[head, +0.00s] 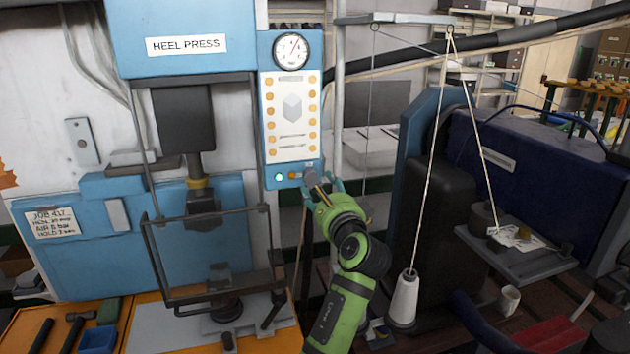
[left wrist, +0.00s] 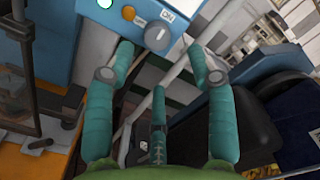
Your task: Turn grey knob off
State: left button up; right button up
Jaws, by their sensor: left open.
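The grey knob (left wrist: 158,36) sits at the lower corner of the blue control panel, below a small white label reading ON. In the head view the knob (head: 311,178) is at the panel's lower right, partly covered by my gripper. My left gripper (head: 326,187) is open at the knob. My right gripper is not in view.
The panel (head: 268,110) carries a gauge (head: 291,50), a green light (head: 279,177) and an orange button (head: 293,175) left of the knob. The heel press (head: 190,50) stands left. A pole (head: 338,100) and a hanging white cone (head: 404,298) are to the right.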

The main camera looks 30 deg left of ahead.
pick_arm(q)
jog(key=p+x, duration=0.2)
jog(key=x, duration=0.4)
jog(key=shift+f, duration=0.1)
jog(key=shift+s, duration=0.1)
grip_shut()
